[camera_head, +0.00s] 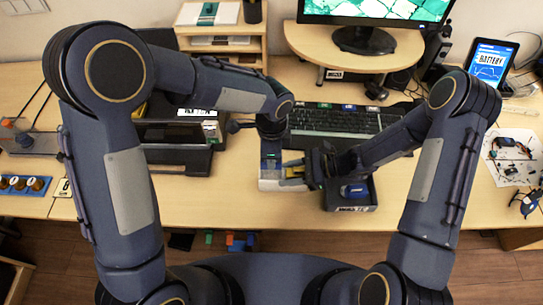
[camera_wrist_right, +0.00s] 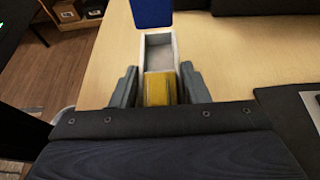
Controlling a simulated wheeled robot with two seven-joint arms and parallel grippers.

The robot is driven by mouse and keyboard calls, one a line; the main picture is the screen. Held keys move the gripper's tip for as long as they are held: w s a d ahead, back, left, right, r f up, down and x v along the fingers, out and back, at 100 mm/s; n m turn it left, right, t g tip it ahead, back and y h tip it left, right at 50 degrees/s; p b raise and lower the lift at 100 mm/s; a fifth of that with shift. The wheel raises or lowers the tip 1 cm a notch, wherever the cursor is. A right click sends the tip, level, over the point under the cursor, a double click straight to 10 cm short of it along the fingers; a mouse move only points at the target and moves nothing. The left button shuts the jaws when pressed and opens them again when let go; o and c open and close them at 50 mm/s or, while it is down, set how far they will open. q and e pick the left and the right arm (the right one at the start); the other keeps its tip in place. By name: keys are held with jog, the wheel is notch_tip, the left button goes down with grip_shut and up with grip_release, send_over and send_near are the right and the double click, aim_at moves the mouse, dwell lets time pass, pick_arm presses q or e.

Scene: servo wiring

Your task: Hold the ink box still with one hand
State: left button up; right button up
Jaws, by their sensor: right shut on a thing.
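A small pale box, which looks like the ink box (camera_head: 270,184), stands on the desk near its front edge. In the right wrist view the pale open-topped box (camera_wrist_right: 143,52) has a grey inside. My right gripper (camera_head: 297,172) reaches in from the right, shut on a yellow block (camera_head: 291,171) at the box's near end. The wrist view shows this yellow block (camera_wrist_right: 160,89) between both fingers (camera_wrist_right: 160,86); I cannot tell whether it is part of the box. My left gripper (camera_head: 271,145) points down over the box's far side; its fingers are unclear. A blue piece (camera_wrist_right: 152,12) is beyond the box.
A dark tray (camera_head: 350,208) with a blue item stands just right of the box. A black keyboard (camera_head: 340,122) lies behind, and a black printer (camera_head: 175,160) stands to the left. The desk's front edge (camera_head: 225,216) is close. Bare desk lies left of the box.

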pick_arm(q)
jog(key=shift+r, duration=0.1)
pick_arm(e)
jog(key=o, duration=1)
jog(key=shift+o, duration=0.2)
jog(key=v, duration=1.2)
jog(key=shift+d, duration=0.1)
